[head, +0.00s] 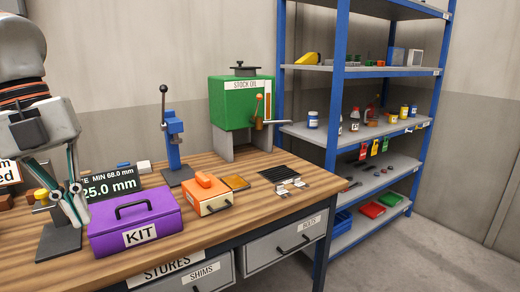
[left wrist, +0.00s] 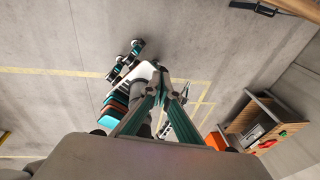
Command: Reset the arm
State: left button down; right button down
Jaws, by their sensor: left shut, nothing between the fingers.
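My left arm (head: 38,120) comes in from the left in the head view. My left gripper (head: 80,216) points down with its fingertips together and nothing between them. It appears in front of the left end of the purple KIT box (head: 135,218); I cannot tell how far apart they are. In the left wrist view the gripper's fingers (left wrist: 164,78) meet at the tips, with floor beyond. My right gripper is not in view.
The wooden workbench (head: 240,210) holds a blue lever press (head: 174,145), an orange box (head: 205,194), a display (head: 108,184) and a green STOCK OIL tank (head: 238,105). A blue-framed shelf rack (head: 333,110) stands at the right. Floor at the lower right (head: 440,260) is clear.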

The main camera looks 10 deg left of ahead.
pick_arm(q)
jog(key=w+a+f+n+t+h, duration=0.1)
jog(key=w+f+n+t+h, duration=0.1)
jog(key=w+f+t+h, duration=0.45)
jog(key=w+f+n+t+h, duration=0.1)
jog(key=w+f+n+h, duration=0.3)
jog(key=f, duration=0.6)
notch_tip(320, 180, down, 16)
jog(key=s+a+n+t+y, duration=0.1)
jog(key=a+n+t+y, duration=0.25)
jog(key=n+t, duration=0.5)
jog(key=s+d+f+n+g+y, duration=0.1)
jog(key=s+d+f+n+y, duration=0.15)
jog(key=f, duration=0.35)
jog(key=s+d+f+n+y, duration=0.2)
jog(key=s+f+n+y, duration=0.1)
jog(key=f, duration=0.4)
jog(key=s+d+f+n+g+y, duration=0.1)
jog(key=s+d+f+n+g, duration=0.3)
jog(key=s+d+f, duration=0.5)
jog(key=d+f, duration=0.2)
jog(key=d, duration=0.2)
jog(key=shift+f, duration=0.25)
